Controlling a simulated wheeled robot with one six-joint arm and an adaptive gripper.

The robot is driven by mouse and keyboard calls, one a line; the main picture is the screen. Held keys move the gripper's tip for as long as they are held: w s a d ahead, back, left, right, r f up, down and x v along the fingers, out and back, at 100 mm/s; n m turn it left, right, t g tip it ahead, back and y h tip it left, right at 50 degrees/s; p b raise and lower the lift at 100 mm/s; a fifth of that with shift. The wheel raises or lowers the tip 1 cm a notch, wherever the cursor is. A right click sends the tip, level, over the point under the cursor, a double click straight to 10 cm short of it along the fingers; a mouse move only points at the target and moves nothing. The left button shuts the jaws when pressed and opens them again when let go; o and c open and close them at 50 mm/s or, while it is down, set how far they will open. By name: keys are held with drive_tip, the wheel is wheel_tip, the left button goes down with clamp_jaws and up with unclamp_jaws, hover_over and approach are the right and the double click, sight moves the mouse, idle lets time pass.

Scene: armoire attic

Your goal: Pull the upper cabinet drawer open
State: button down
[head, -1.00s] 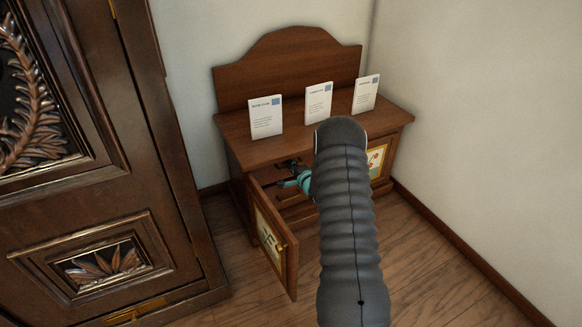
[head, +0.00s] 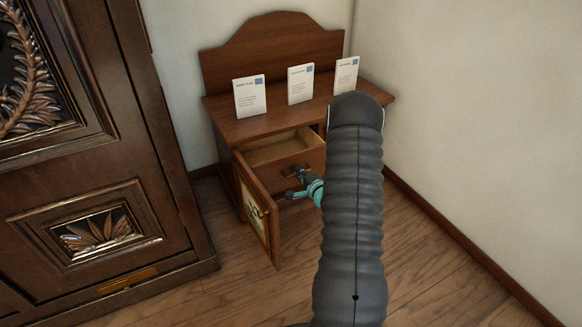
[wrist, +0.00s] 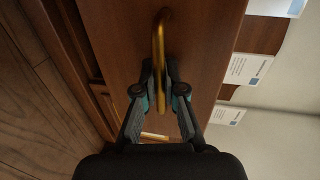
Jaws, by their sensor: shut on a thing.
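The upper drawer (head: 297,163) of the small wooden cabinet (head: 305,102) is pulled partway out, and its light, empty-looking inside shows from above. My gripper (head: 297,183) is at the drawer front, partly hidden behind my arm in the head view. In the wrist view my gripper (wrist: 160,82) is shut on the brass handle (wrist: 159,38), with a finger on each side of the bar.
The cabinet's left door (head: 259,212) stands open beside the drawer. Cards (head: 250,96) stand on the cabinet top. A large carved armoire (head: 95,150) is close on the left. Floor (head: 440,260) is clear at right.

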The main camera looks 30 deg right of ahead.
drive_tip(key=shift+s, duration=0.45)
drive_tip(key=c, duration=1.5)
unclamp_jaws()
drive_tip(key=shift+c, duration=0.2)
drive_tip(key=v, duration=1.2)
